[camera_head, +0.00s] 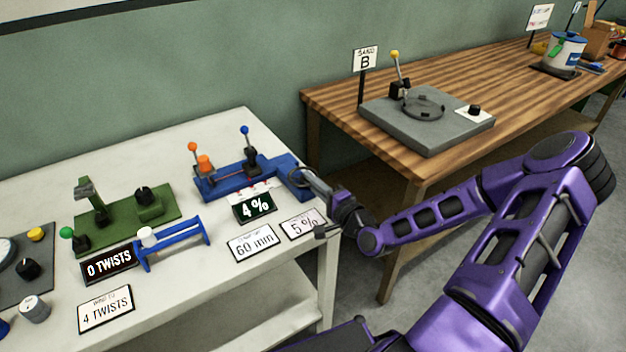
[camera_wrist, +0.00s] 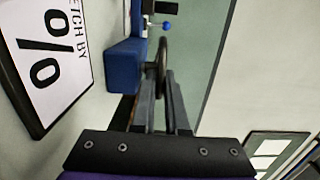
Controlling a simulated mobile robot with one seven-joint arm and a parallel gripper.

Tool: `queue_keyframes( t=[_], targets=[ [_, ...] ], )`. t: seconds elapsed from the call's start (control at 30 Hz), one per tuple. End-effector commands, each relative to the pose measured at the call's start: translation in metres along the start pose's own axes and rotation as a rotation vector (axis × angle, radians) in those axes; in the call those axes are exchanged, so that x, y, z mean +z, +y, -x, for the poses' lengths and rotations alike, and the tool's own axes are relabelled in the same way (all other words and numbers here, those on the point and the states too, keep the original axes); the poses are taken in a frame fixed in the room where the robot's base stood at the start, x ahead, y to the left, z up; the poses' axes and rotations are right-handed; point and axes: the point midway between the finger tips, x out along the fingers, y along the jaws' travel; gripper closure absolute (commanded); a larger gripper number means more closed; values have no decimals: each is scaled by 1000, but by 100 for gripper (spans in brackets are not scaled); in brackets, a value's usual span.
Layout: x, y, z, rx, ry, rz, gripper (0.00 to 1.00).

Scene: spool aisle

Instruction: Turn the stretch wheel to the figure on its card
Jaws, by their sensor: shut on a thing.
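The blue stretch device (camera_head: 223,186) stands at the right part of the white table, with orange-knobbed and blue-knobbed levers. Its dark stretch wheel (camera_wrist: 163,66) is at the device's right end and shows edge-on in the wrist view. My gripper (camera_head: 308,178) reaches in from the right and is shut on the wheel's rim; its fingers also show in the wrist view (camera_wrist: 163,90). The black display (camera_head: 256,206) in front of the device reads 4 %. The white card (camera_head: 303,223) beside it reads 5 %; part of it shows large in the wrist view (camera_wrist: 45,65).
A 60 mm card (camera_head: 253,243) lies left of the 5 % card. A green device (camera_head: 125,216), a blue twist frame (camera_head: 178,242) and a 0 TWISTS display (camera_head: 109,264) stand further left. A wooden bench (camera_head: 335,98) with a grey machine (camera_head: 425,132) stands behind my arm.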

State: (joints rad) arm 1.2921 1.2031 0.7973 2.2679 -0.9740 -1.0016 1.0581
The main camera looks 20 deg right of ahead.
Motion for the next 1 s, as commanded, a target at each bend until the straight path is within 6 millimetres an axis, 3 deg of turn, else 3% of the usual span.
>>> queue_keyframes(
  t=[0.33, 0.73, 0.77, 0.8, 1.0],
  targets=[
    [8, -2, 0, -3, 214, 0, 100],
    [7, -1, 1, 0, 244, 6, 100],
    [7, -1, 1, 0, 244, 6, 85],
    [7, -1, 1, 0, 244, 6, 78],
    [7, 0, 1, 2, 244, 5, 76]
  ],
)
